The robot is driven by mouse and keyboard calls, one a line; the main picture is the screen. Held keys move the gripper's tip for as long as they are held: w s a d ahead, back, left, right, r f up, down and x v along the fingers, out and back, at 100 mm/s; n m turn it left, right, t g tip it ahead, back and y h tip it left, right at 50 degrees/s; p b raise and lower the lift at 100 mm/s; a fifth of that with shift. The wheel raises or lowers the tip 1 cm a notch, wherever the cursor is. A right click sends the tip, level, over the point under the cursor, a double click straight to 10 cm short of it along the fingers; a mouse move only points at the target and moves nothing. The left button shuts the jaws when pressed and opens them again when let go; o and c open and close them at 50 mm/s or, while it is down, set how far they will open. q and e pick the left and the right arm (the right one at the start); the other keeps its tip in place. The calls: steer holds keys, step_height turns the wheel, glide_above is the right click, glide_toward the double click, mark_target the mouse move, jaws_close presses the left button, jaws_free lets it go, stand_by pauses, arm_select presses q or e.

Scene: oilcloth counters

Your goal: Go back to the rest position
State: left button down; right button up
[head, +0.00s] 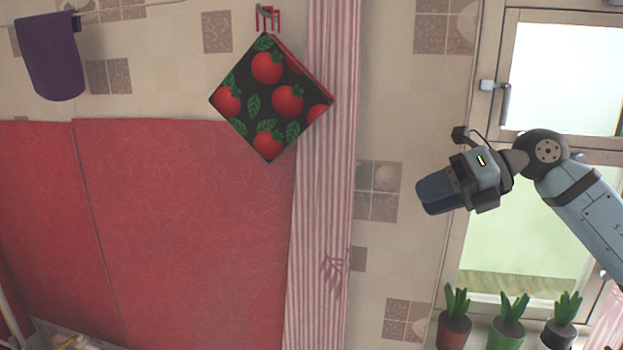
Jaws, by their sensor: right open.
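My right gripper (436,192) is raised in front of the wall and window, at the right of the head view. Its arm comes in from the right edge. It points left, with nothing seen in it and nothing touching it. The gap between its fingers does not show clearly from this side. My left gripper is not in view.
A window (565,80) is behind my right arm, with several potted plants (507,333) below it. A tomato-patterned potholder (268,98) hangs beside a striped pink curtain (325,220). A purple towel (50,58) hangs at upper left, above red panels (190,230).

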steer(key=s+a+f+m+y, duration=0.2)
steer(key=a+f+m+y, duration=0.5)
steer(key=f, duration=0.4)
steer(key=s+d+f+m+t+h, duration=0.2)
steer(key=f+m+t+h, duration=0.2)
steer(key=f+m+t, duration=0.5)
steer(key=s+d+f+m+t+h, duration=0.1)
steer(key=d+f+m+t+h, duration=0.25)
steer(key=f+m+t, duration=0.55)
steer(key=s+d+f+m+g+h, duration=0.1)
steer(key=s+f+m+g+h, duration=0.3)
steer(key=s+f, duration=0.6)
steer(key=s+f+m+g+h, duration=0.4)
steer(key=s+f+m, duration=0.5)
steer(key=f, duration=0.6)
steer(key=shift+s+d+f+m+g+p, duration=0.2)
steer(key=shift+s+d+m+g+p, duration=0.15)
steer(key=shift+s+g, duration=0.45)
steer(key=shift+h, duration=0.25)
